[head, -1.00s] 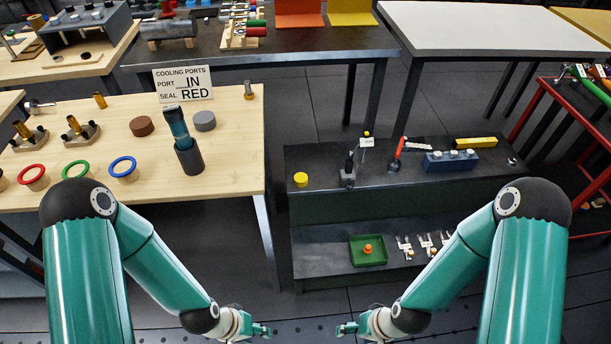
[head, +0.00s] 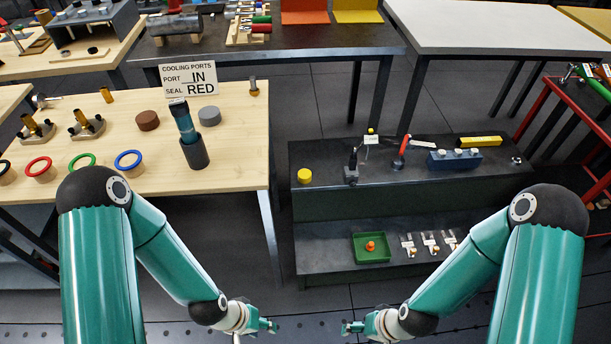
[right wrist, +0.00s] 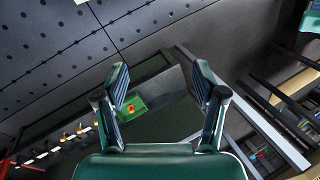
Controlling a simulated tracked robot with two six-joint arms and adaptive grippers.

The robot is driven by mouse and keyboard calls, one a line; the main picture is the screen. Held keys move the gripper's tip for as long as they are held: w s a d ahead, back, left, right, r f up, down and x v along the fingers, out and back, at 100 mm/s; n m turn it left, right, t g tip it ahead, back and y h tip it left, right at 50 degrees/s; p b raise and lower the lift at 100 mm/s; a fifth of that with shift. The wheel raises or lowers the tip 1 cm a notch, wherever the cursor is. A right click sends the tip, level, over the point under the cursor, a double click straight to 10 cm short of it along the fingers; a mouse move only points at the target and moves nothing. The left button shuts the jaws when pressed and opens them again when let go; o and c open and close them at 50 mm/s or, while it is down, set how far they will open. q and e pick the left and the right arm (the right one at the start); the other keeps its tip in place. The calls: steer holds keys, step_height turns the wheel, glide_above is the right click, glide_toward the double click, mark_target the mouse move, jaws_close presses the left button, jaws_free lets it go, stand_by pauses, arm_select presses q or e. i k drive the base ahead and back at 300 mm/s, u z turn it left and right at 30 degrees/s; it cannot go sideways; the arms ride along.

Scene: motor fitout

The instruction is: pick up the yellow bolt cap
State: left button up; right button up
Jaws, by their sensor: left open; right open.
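A short round yellow piece (head: 304,176), which looks like the bolt cap, sits at the left end of the dark bench top. My left gripper (head: 272,326) is open and empty, well in front of the bench and lower in the head view. My right gripper (head: 350,327) is open and empty to its right, also in front of the bench. In the right wrist view the right gripper's fingers (right wrist: 160,72) stand wide apart with nothing between them. I cannot make out the yellow piece in that view.
The dark bench (head: 408,181) also bears a small grey stand, a red-handled tool, a blue block (head: 453,160) and a yellow bar (head: 480,141). Its lower shelf holds a green tray (head: 388,255). A wooden table (head: 236,150) stands to the left, with a floor gap between.

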mark_target(304, 174)
steer(key=z, duration=0.2)
steer(key=i, duration=0.95)
steer(key=z, duration=0.4)
